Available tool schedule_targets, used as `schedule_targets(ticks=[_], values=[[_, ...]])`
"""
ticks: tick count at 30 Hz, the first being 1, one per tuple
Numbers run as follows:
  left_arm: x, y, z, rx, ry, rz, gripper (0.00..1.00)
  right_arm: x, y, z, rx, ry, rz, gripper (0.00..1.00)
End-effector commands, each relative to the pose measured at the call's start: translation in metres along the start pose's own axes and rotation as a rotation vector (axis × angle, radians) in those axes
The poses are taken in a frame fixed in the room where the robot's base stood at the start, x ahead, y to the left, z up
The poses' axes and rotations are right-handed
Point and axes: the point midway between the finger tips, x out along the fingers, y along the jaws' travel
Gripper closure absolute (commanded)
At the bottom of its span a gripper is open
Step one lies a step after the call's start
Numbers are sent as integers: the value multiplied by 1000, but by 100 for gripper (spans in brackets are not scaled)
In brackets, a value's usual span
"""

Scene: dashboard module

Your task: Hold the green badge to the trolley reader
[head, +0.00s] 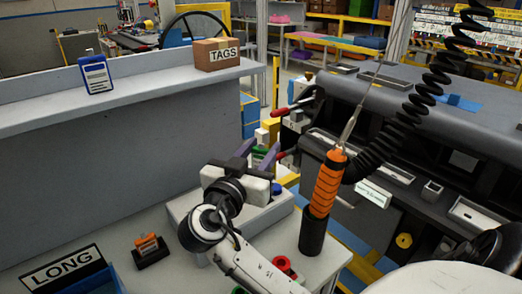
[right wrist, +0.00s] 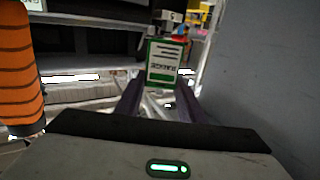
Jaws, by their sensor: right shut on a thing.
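The green badge (right wrist: 163,62) has a green frame and a white printed face in the right wrist view. It stands upright between the fingertips of my right gripper (right wrist: 160,88), which is shut on it. In the head view my right gripper (head: 258,152) points away from me over the trolley top (head: 190,268), and only a small green part of the badge shows between its purple fingers. I cannot make out the trolley reader for certain. My left gripper is not in view.
A blue badge (head: 96,76) and a TAGS box (head: 216,54) stand on the grey ledge (head: 140,98) at the left. An orange-handled tool (head: 328,185) with a coiled cable (head: 415,105) stands right of my gripper. A LONG sign (head: 62,269) is at the lower left.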

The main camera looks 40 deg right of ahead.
Motion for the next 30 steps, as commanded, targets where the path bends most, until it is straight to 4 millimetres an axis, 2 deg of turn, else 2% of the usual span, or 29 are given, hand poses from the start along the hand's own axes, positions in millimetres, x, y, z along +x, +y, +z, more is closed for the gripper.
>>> schedule_targets(ticks=[11,30], values=[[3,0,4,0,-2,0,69,0,0,7,-2,0,-2,86],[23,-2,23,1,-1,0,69,0,0,52,-1,-1,-3,86]])
